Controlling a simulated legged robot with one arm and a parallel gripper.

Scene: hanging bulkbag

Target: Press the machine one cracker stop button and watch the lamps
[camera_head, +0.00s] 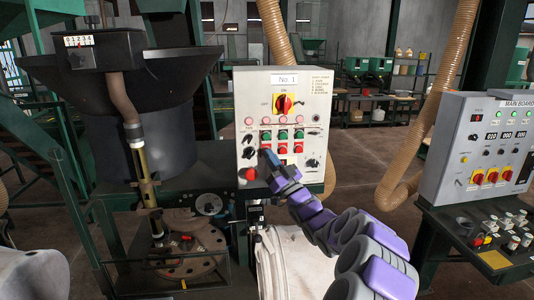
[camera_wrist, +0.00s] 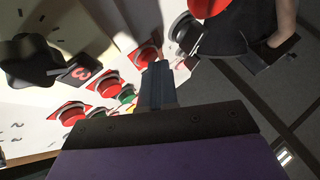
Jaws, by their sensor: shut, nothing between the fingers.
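The machine one panel (camera_head: 323,110) is a cream box marked "No. 1". Across it runs a row of pinkish-red lamps (camera_head: 282,120); I cannot tell which are lit. Below are green buttons (camera_head: 282,134) and red buttons (camera_head: 298,148). My gripper (camera_head: 266,154) is shut and empty, its tip at the left end of the red row, partly covering that spot. In the wrist view my gripper tip (camera_wrist: 158,74) is right by a red button (camera_wrist: 146,56); I cannot tell whether they touch. Button labels are too small to read.
A large red knob (camera_head: 248,174) sits at the panel's lower left, close to my gripper. Black rotary knobs (camera_head: 312,163) and a red-yellow main switch (camera_head: 283,104) are on the panel. A black hopper (camera_head: 125,110) stands left; the main board (camera_head: 500,140) stands right.

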